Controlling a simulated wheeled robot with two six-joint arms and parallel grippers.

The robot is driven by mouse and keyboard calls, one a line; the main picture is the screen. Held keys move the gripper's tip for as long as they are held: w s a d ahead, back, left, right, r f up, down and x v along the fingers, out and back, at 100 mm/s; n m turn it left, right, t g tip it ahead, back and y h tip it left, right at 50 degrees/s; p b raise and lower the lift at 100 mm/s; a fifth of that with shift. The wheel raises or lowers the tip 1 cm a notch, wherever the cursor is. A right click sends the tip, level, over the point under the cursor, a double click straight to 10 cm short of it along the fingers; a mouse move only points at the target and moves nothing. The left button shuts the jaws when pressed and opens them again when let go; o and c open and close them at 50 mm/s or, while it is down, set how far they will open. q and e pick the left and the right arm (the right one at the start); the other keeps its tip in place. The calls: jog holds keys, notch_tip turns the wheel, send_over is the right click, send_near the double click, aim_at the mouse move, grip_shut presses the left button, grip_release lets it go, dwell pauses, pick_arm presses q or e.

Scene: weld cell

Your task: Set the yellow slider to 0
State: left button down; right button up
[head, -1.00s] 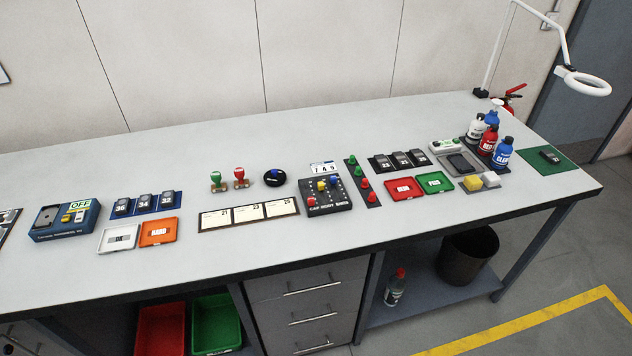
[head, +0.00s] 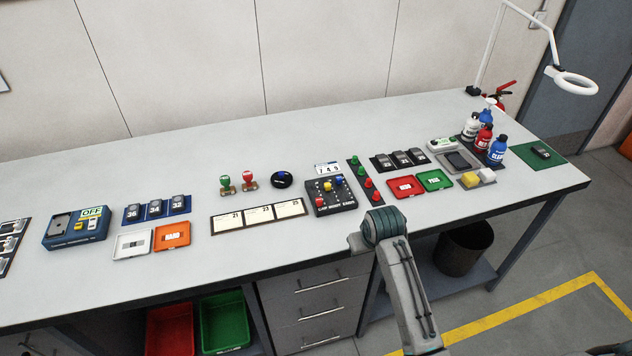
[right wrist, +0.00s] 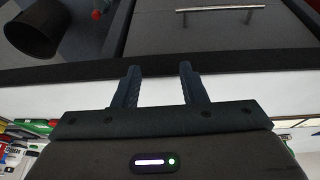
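The dark slider box (head: 322,209) stands in the middle of the bench in the head view. Its yellow slider knob (head: 327,186) is the middle one, well up its slot. A red knob sits lower to its left and a blue knob sits slightly higher to its right. A small white card (head: 328,168) behind the box seems to read 7 4 9. My right arm is at the bench's front edge, right of and nearer than the box. My right gripper's fingers (right wrist: 160,86) are apart and empty in the right wrist view. My left gripper is not in view.
Right of the box is a dark strip (head: 363,181) with green and red knobs. Red and green trays (head: 405,187) lie further right. The bench in front is clear.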

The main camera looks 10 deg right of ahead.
jog(key=w+r, duration=0.2)
jog(key=w, duration=0.1)
jog(key=w+a+r, duration=0.1)
jog(key=w, duration=0.2)
jog(key=w+r, duration=0.2)
jog(key=w, duration=0.2)
jog(key=shift+a+r, duration=0.3)
send_near(328, 184)
jog(key=v, duration=0.2)
jog(key=shift+y, duration=0.4)
jog(key=p+x, duration=0.1)
jog(key=x, duration=0.6)
jog(key=p+x, duration=0.1)
jog(key=x, duration=0.2)
jog(key=shift+w+d+f+p, duration=0.1)
jog(key=shift+d+f+p, duration=0.2)
jog(key=shift+d, duration=0.05)
jog(key=shift+c, duration=0.2)
grip_shut()
